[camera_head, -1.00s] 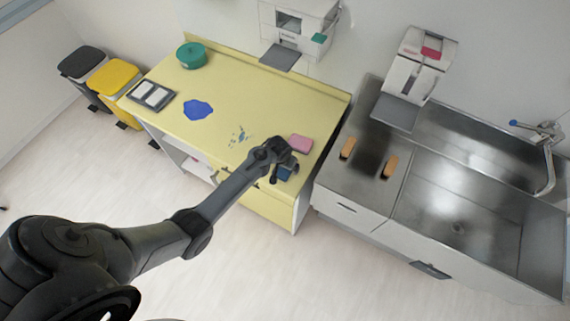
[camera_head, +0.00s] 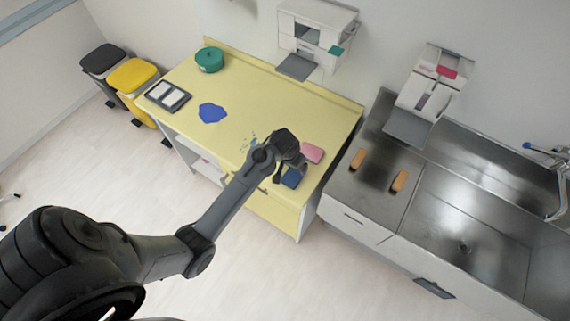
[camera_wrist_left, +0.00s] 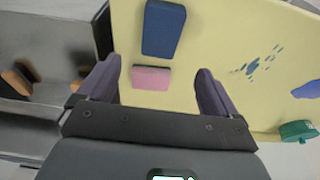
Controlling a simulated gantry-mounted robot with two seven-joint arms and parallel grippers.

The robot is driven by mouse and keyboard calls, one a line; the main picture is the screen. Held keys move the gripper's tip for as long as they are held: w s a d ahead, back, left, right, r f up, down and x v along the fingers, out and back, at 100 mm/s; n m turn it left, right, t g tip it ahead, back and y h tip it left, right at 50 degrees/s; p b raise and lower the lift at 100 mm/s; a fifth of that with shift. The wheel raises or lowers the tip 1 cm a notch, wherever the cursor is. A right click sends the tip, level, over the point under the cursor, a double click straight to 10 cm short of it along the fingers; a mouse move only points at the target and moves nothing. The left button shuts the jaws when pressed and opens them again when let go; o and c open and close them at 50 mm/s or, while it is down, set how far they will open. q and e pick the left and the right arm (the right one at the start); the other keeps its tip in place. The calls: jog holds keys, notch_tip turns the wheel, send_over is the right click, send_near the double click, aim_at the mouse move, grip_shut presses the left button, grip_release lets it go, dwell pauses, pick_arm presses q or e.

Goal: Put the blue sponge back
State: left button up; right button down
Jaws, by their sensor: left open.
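The blue sponge (camera_head: 292,177) lies on the yellow counter near its front right corner. In the left wrist view the blue sponge (camera_wrist_left: 163,28) lies beyond my fingertips, beside the pink sponge. The pink sponge (camera_head: 311,153) lies on the counter behind it; in the left wrist view the pink sponge (camera_wrist_left: 151,78) shows between my fingers. My left gripper (camera_wrist_left: 155,85) is open and empty, above the counter. In the head view the left gripper (camera_head: 284,158) covers the area just left of the two sponges. My right gripper is in neither view.
The counter (camera_head: 275,100) also carries a blue puddle (camera_head: 212,112), blue-green splashes (camera_head: 247,142), a green round container (camera_head: 210,60) and a dark tray (camera_head: 168,96). A steel sink (camera_head: 470,215) with two brown-topped brushes (camera_head: 399,181) stands right. Wall dispensers (camera_head: 430,90) hang behind.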

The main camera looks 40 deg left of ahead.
pick_arm(q)
jog(key=s+d+r+m, duration=0.1)
jog(key=s+d+r, duration=0.2)
jog(key=s, duration=0.4)
jog(key=s+d+r+m, duration=0.2)
jog(key=s+d+r, duration=0.1)
jog(key=s, duration=0.5)
jog(key=s+d+r+m, duration=0.1)
jog(key=s+d+r, duration=0.2)
jog(key=s+d, duration=0.2)
jog(key=s, duration=0.3)
jog(key=shift+r+t+h, duration=0.2)
jog(key=shift+t+h, duration=0.2)
jog(key=shift+s, duration=0.1)
notch_tip(320, 180, up, 7)
jog(key=p, duration=0.6)
jog(key=shift+f+p, duration=0.15)
jog(key=shift+p, duration=0.25)
